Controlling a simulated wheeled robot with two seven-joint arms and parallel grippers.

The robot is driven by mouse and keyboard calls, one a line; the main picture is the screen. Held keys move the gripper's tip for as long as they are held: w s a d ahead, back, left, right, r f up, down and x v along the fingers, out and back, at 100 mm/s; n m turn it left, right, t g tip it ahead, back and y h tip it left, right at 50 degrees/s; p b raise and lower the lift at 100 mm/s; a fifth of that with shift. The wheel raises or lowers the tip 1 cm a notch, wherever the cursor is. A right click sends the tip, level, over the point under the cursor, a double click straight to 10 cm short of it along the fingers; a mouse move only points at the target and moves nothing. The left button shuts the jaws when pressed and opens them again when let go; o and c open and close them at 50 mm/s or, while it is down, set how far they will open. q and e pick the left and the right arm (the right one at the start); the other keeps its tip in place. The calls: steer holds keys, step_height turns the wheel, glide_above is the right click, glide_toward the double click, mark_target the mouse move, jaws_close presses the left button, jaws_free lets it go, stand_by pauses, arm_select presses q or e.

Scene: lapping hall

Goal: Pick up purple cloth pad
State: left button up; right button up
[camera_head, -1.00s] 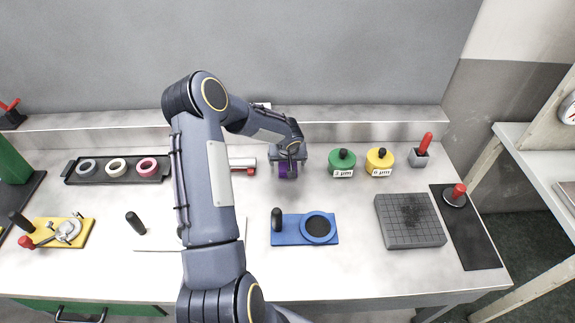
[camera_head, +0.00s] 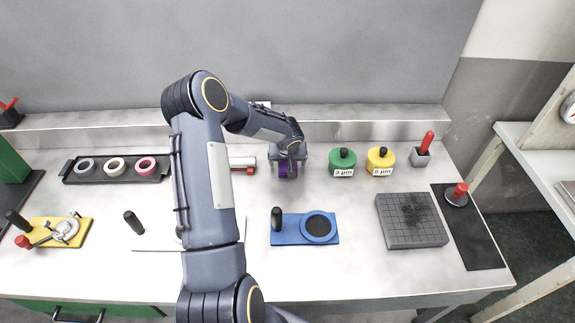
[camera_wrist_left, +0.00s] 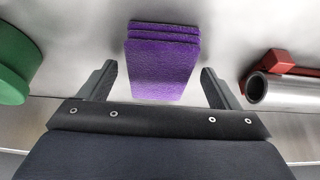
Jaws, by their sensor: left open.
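The purple cloth pad (camera_wrist_left: 162,70) shows in the left wrist view as the top of a small stack of purple pads. In the head view the purple (camera_head: 288,170) shows partly behind my left gripper (camera_head: 288,172). In the left wrist view my left gripper (camera_wrist_left: 157,85) is open, with one finger on each side of the stack and a gap to it on both sides. I cannot tell how high the fingertips are against the pads. My right gripper is not in view.
A green 3 µm pot (camera_head: 342,163) and a yellow 6 µm pot (camera_head: 380,162) stand right of the gripper. A red and silver tool (camera_head: 243,163) lies close on its left. A blue plate (camera_head: 290,232) and a grey grooved block (camera_head: 410,232) lie nearer the front.

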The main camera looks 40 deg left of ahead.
mark_target(286, 164)
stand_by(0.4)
arm_select(q)
steer(key=c, duration=1.1)
steer(key=shift+r+p, duration=0.35)
steer(key=shift+p, duration=0.35)
steer(key=shift+r+p, duration=0.35)
steer(key=shift+r, duration=0.05)
steer(key=r, duration=0.1)
steer(key=r+p, duration=0.1)
steer(key=r, duration=0.1)
steer(key=shift+s+r, duration=0.1)
steer(key=shift+s, duration=0.25)
steer(key=shift+s+d+r, duration=0.2)
steer(key=shift+s+r, duration=1.25)
steer(key=shift+s, duration=0.75)
steer(key=shift+s+d+r, duration=0.25)
steer(key=shift+s+r, duration=1.2)
steer(key=shift+s, duration=0.8)
steer(key=shift+s+d+r, duration=0.2)
steer(key=shift+s+r, duration=1.25)
steer(key=shift+s, duration=0.75)
